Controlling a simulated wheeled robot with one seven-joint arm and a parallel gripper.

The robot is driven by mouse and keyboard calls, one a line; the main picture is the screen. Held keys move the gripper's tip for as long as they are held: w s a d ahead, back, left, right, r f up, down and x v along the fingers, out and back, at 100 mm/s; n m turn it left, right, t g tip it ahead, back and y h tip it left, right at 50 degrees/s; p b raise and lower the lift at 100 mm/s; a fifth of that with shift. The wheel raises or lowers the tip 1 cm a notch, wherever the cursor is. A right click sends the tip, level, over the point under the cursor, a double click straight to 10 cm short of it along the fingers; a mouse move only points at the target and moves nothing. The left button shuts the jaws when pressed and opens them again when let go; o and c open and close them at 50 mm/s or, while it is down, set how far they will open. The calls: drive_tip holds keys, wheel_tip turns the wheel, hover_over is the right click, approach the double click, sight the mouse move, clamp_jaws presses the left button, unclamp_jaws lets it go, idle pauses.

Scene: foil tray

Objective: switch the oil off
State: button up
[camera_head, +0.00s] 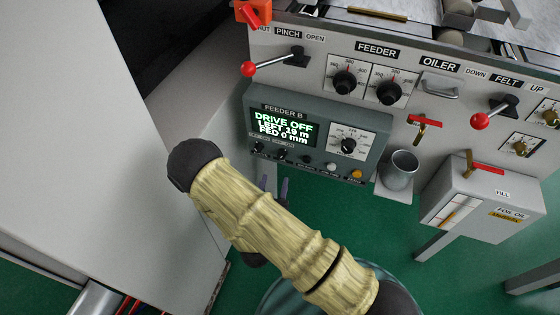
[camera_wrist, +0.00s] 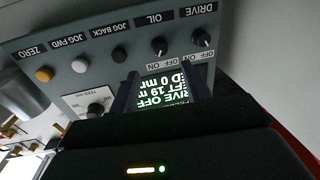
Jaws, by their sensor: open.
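The oil switch is a small black knob (camera_wrist: 159,45) under the upside-down label OIL in the wrist view, with OFF and ON marks beside it. Its pointer's side is too small to tell. In the head view the oil knob (camera_head: 282,153) sits in the lower row of the grey FEEDER B panel (camera_head: 376,150). The DRIVE knob (camera_wrist: 202,38) is beside it. My gripper (camera_wrist: 163,88) is open and empty, its two dark fingers in front of the panel around the lit display. In the head view my fingertips (camera_head: 274,187) show just below the panel, partly hidden by my arm.
The display (camera_head: 283,128) reads DRIVE OFF, LEFT 19 m, FED 0 mm. JOG BACK (camera_wrist: 119,54), JOG FWD (camera_wrist: 79,65) and ZERO (camera_wrist: 44,74) buttons adjoin the knobs. A metal cup (camera_head: 399,170) and an oil box (camera_head: 480,200) stand right. A white wall (camera_head: 95,150) stands left.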

sight(281, 158)
drive_tip(key=x, duration=0.9)
drive_tip(key=shift+s, duration=0.1)
drive_tip(key=c, duration=1)
